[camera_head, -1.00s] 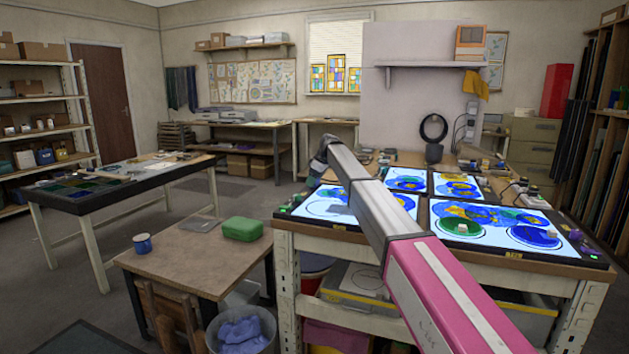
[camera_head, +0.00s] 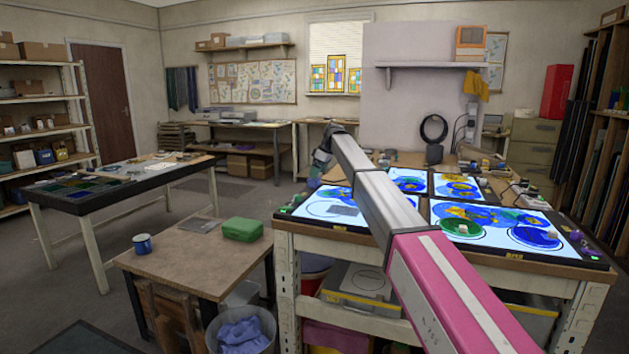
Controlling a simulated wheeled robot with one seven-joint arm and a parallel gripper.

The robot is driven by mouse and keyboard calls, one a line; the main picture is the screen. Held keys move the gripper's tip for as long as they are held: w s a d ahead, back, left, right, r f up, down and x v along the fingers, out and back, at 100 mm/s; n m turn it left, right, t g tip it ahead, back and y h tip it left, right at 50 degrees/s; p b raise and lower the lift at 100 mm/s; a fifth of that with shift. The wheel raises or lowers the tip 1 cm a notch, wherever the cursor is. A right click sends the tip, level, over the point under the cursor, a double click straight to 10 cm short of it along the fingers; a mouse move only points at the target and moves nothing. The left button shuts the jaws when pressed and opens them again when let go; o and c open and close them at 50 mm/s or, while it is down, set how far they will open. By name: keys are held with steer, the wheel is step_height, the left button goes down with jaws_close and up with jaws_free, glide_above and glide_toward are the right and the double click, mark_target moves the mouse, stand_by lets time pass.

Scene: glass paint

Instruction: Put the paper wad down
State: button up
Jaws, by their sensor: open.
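My arm reaches from the bottom right across the light table (camera_head: 335,229). My gripper (camera_head: 317,173) is at its far end, small and dark, over the table's left back part. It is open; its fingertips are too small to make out. I see no paper wad for certain. A small pale lump (camera_head: 462,228) sits on the green round paint patch of the front right lit panel. Another pale lump (camera_head: 551,235) sits on the blue round patch beside it. I cannot tell whether either is the paper wad. My arm hides part of the front left panel.
A low brown table (camera_head: 190,262) at the front left holds a blue mug (camera_head: 142,244) and a green box (camera_head: 242,229). A bin (camera_head: 240,331) with blue-violet cloth stands below. Small items crowd the light table's back and right edges. Floor is open at left.

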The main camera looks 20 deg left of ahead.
steer(key=v, duration=0.7)
steer(key=shift+w, duration=0.2)
